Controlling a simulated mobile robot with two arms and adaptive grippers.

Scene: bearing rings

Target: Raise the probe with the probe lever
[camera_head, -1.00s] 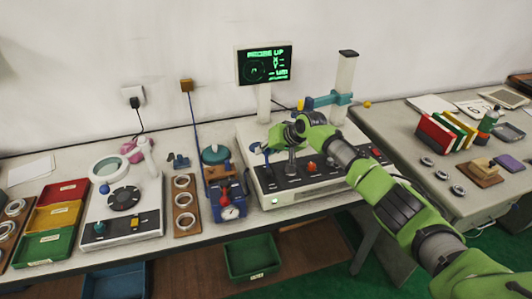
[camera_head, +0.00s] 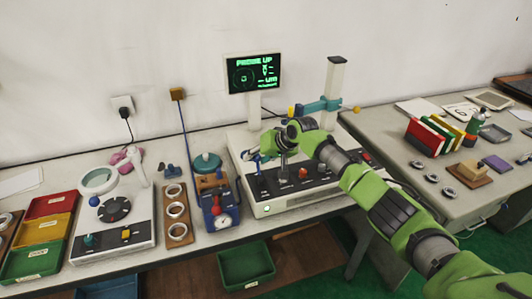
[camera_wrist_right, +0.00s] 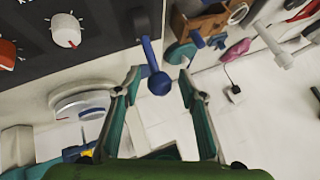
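The probe lever is a blue stick with a ball end (camera_wrist_right: 158,83) in the right wrist view, coming out of the dark front panel of the measuring machine (camera_head: 300,205). My right gripper (camera_wrist_right: 161,74) is open, with one teal-padded finger on each side of the lever; I see gaps between the fingers and the ball. The machine's screen (camera_head: 254,73) reads "PROBE UP" in green. My left gripper is not in view.
A red-marked white knob (camera_wrist_right: 66,30) sits on the panel near the lever. A blue dial gauge stand (camera_head: 222,215) and a wooden ring rack (camera_head: 178,238) stand left of the machine. A side table (camera_head: 400,165) with books and rings is at the right.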

